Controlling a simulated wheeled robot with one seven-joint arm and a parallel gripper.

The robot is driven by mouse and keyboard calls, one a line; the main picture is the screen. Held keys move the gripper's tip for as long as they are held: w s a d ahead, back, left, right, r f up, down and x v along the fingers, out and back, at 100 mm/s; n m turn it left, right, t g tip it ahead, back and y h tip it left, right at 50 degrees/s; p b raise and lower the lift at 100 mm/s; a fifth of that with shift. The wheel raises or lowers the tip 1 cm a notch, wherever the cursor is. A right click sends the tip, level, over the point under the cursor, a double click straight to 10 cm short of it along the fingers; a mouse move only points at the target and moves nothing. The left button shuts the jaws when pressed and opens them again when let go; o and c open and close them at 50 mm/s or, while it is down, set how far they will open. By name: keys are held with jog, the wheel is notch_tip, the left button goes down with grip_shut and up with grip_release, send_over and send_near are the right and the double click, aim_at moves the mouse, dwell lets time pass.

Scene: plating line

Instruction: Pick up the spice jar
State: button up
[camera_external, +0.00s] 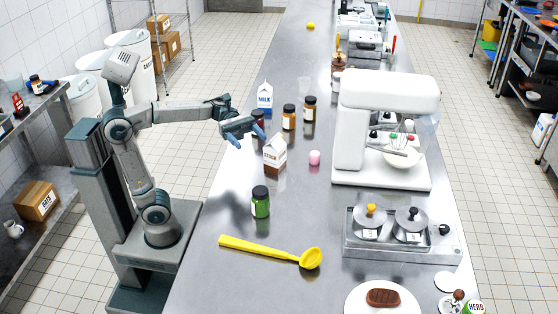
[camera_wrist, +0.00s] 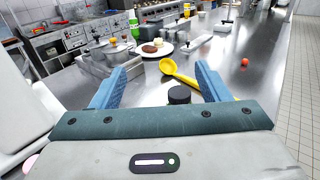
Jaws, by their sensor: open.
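Several lidded jars stand on the steel counter, and I cannot tell from their labels which is the spice jar. A green jar with a black lid (camera_external: 261,203) stands upright in front of my gripper (camera_external: 247,134). In the wrist view, a black lid (camera_wrist: 180,95), likely of this jar, shows between the fingers of my gripper (camera_wrist: 163,84), beyond them; its body is mostly hidden. Two orange-brown jars stand behind the gripper, a nearer one (camera_external: 289,118) and a farther one (camera_external: 309,109). A dark red jar (camera_external: 258,122) is partly hidden by the gripper. My gripper is open and empty.
A stock carton (camera_external: 275,155) stands close beside my gripper, with a milk carton (camera_external: 265,97) behind. A pink cup (camera_external: 314,158) and white mixer (camera_external: 382,130) are to the right. A yellow ladle (camera_external: 270,250) lies in front of the green jar. The steel counter (camera_external: 200,280) is clear at the front left.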

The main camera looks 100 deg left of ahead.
jog(key=a+n+t+y+p, duration=0.3)
jog(key=a+p, duration=0.2)
jog(key=a, duration=0.6)
jog(key=s+a+n+t+y+p, duration=0.25)
jog(key=s+a+y+p, duration=0.35)
jog(key=a, duration=0.4)
jog(key=s+a+n+t+y+p, duration=0.1)
jog(key=s+a+n+y+p, duration=0.3)
jog(key=s+a, duration=0.55)
send_near(262, 113)
jog(key=w, duration=0.4)
jog(key=shift+w+d+f+p, duration=0.15)
jog(key=shift+w+f+p, duration=0.05)
jog(key=shift+w+p, duration=0.15)
jog(key=w, duration=0.5)
jog(key=shift+f, duration=0.35)
jog(key=shift+c, duration=0.3)
